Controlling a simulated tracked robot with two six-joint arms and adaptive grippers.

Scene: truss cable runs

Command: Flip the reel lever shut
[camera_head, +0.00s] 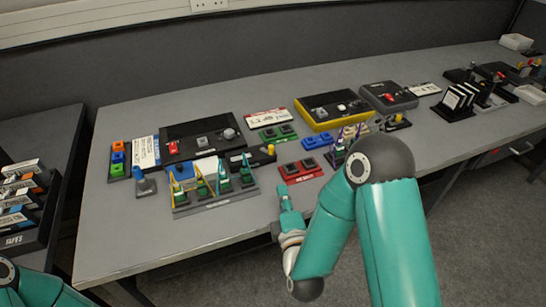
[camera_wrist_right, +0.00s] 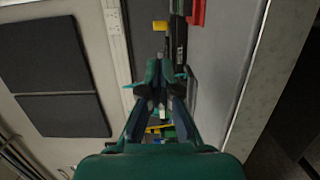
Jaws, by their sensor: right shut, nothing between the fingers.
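I cannot tell for sure which part is the reel lever. A black panel box (camera_head: 190,131) on the bench's left half carries a small red piece (camera_head: 173,148), a grey block and a round grey knob (camera_head: 229,133). A black box with a yellow frame (camera_head: 318,124) and a grey box with a red piece (camera_head: 388,96) stand farther right. My right gripper (camera_head: 284,190) is shut and empty near the bench's front edge, left of the red two-button block (camera_head: 301,172). It also shows in the right wrist view (camera_wrist_right: 158,103). My left gripper is out of view.
A rack with several yellow and teal upright pieces (camera_head: 215,194) stands left of my right gripper. A blue-topped joystick (camera_head: 145,187) stands beside it. A black rack of tapes (camera_head: 28,238) is on the left side table. The bench's front left is clear.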

